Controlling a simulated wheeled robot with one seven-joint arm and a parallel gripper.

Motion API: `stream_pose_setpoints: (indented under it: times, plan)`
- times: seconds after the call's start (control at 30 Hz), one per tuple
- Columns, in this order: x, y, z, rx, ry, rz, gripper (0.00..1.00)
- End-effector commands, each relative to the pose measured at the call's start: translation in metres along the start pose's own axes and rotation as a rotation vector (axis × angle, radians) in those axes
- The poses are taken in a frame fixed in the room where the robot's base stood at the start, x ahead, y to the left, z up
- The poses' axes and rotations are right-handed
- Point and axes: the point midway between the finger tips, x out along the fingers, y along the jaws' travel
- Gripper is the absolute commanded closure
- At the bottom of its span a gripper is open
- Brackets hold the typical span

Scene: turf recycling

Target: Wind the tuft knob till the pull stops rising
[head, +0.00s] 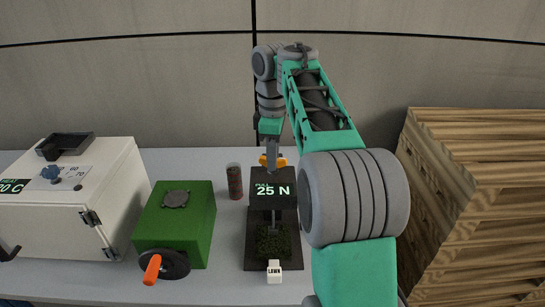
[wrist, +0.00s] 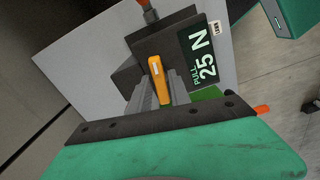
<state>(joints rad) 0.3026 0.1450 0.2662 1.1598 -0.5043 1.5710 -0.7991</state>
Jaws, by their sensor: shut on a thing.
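The pull tester (head: 258,225) is a dark stand on the table with a display reading PULL 25 N (head: 272,190). A piece of dark green turf (head: 272,241) sits at its base under a grey vertical rod. The orange tuft knob (head: 279,162) is at the top of the stand. My gripper (head: 271,160) comes down from above and is shut on the knob. In the wrist view the orange knob (wrist: 158,80) lies between the two grey fingers, and the display (wrist: 203,66) also reads 25 N. The fingertips hide parts of the knob.
A white tag marked LAWN (head: 274,271) stands at the front of the tester. A green box (head: 182,222) with an orange-handled crank (head: 152,269) and a white heater cabinet (head: 85,205) are to the left. A brown cylinder (head: 235,181) stands close by. Stacked wooden boards (head: 480,200) are at right.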

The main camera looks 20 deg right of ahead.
Motion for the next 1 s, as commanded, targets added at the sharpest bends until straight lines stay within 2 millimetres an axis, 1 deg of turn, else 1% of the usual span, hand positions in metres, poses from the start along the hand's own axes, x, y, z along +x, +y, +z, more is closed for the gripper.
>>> stream_pose_setpoints:
  times: [1.0]
  plan:
    - [-0.0007, 0.0002, -0.0006, 0.962, 0.002, 0.001, 1.0]
